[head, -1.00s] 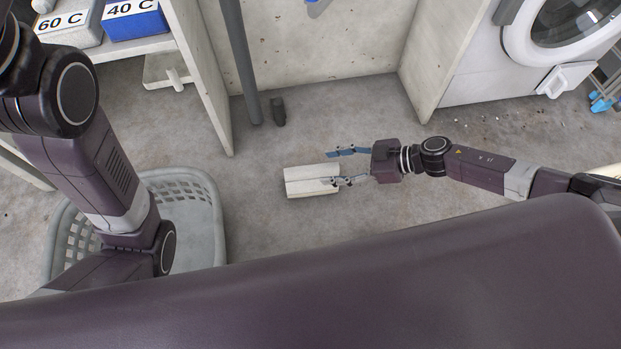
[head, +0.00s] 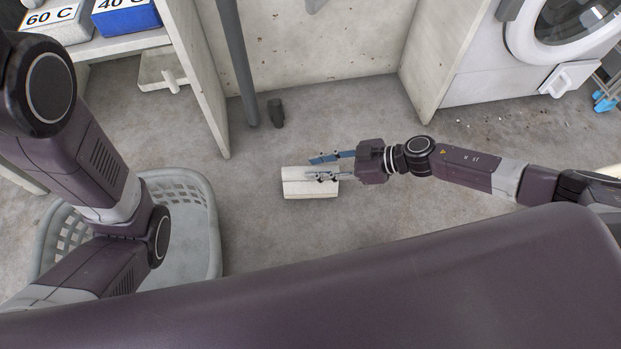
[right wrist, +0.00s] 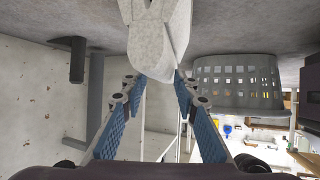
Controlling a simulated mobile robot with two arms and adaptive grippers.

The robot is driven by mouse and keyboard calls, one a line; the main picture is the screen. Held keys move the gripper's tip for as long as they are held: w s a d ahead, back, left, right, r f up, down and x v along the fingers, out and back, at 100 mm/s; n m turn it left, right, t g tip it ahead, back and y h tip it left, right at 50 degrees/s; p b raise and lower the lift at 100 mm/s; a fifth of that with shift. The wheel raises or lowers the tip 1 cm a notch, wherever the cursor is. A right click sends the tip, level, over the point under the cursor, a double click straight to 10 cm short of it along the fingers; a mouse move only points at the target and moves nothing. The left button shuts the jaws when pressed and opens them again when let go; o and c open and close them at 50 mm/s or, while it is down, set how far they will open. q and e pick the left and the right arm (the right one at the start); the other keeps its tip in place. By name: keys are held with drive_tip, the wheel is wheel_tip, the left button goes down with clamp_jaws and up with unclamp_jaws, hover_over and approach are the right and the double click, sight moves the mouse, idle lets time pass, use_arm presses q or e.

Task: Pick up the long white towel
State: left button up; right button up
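The long white towel (head: 309,189) lies on the concrete floor in the middle of the head view, as a folded, elongated block. My right gripper (head: 313,167) reaches in from the right, with its blue-padded fingers over the towel's far side. In the right wrist view the towel (right wrist: 158,35) is at the top centre, just beyond the fingertips of the gripper (right wrist: 157,84). The fingers are apart with nothing held between them. Only my left arm shows at the left; its gripper is not visible.
A grey laundry basket (head: 210,225) stands on the floor left of the towel; it also shows in the right wrist view (right wrist: 237,98). A dark pipe (head: 235,60) and a pale partition (head: 200,75) stand behind. A washing machine (head: 490,70) is at the back right.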

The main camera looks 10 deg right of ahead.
clamp_jaws()
